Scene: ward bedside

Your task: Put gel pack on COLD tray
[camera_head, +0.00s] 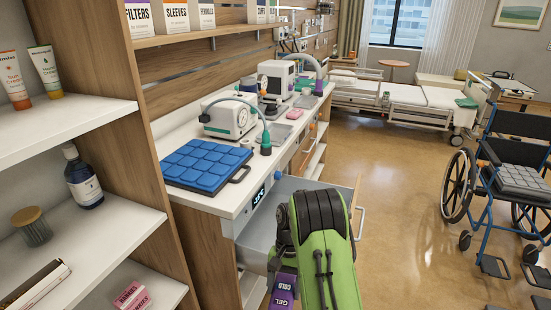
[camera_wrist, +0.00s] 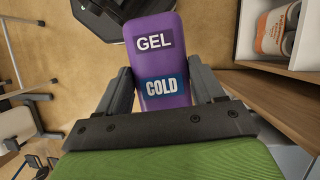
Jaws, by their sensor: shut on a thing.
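The gel pack (camera_head: 283,290) is purple, with GEL and COLD labels. In the wrist view the gel pack (camera_wrist: 160,62) stands between the two dark fingers of my gripper (camera_wrist: 161,80), which is shut on it. In the head view it shows at the bottom edge, beside my green arm, low in front of the open drawer. I can read no COLD label on any tray. A tray with a blue quilted pad (camera_head: 207,165) and dark handles lies on the near end of the counter, above and left of the gel pack.
An open drawer (camera_head: 285,205) juts from the counter (camera_head: 228,207), beside a small lit display (camera_head: 258,196). White machines (camera_head: 228,117) stand farther along the counter. Shelves (camera_head: 75,240) with bottles are close on the left. A wheelchair (camera_head: 510,165) stands right. The floor (camera_head: 395,215) between is clear.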

